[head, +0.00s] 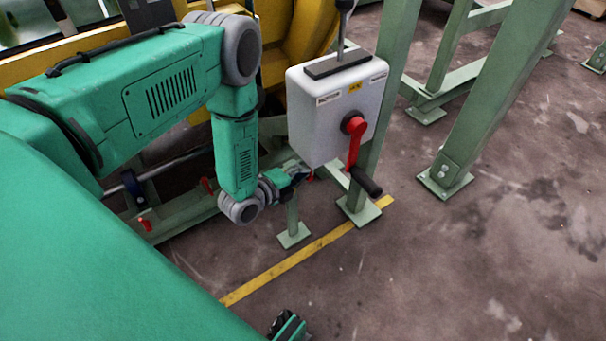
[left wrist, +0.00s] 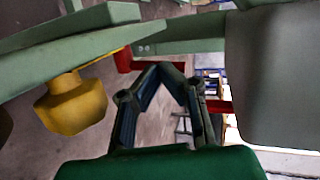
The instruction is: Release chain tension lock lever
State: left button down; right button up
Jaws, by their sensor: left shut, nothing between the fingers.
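My left gripper (head: 298,172) is low beside the lower left edge of a grey box, next to a green post. In the left wrist view its fingertips (left wrist: 172,68) come together with nothing held between them. A small red part (head: 311,175) shows just past the fingertips; the left wrist view has a red lever-like piece (left wrist: 123,60) behind the fingers, and I cannot tell whether they touch. Which red part is the chain tension lock lever is unclear. A dark and green tip at the bottom edge, perhaps my right gripper (head: 288,327), is mostly cut off.
The grey box (head: 312,110) carries a red rotary handle (head: 355,140) with a black grip on its front. Other red parts (head: 207,186) sit on the green frame at left. Green posts (head: 480,100) stand at right. The floor at right front is clear.

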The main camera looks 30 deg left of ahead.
pick_arm(q)
jog(key=shift+r, duration=0.1)
jog(key=w+p, duration=0.1)
jog(key=p, duration=0.1)
jog(key=w+d+g+p, duration=0.1)
jog(key=shift+w+r+p, duration=0.15)
jog(key=shift+r+p, duration=0.2)
dwell(0.5)
